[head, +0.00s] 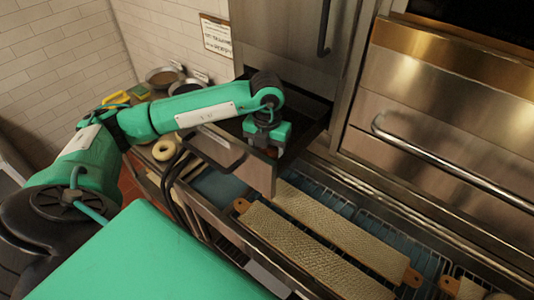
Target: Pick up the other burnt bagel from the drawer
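An open drawer (245,168) juts out from the steel unit, with a dark inside. My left arm comes in from the left and bends down over it. My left gripper (268,136) points down into the drawer, close behind its front panel. Its fingertips are hidden by the panel, so I cannot tell whether they are open or shut. No burnt bagel can be clearly made out in the drawer; the front panel and my gripper hide much of the inside. My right gripper is out of view.
A pale bagel (164,149) lies on the counter left of the drawer. Bowls (162,75) stand behind it near the tiled wall. Below the drawer, long boards (315,255) lie on wire racks. An oven handle (450,162) sticks out at right.

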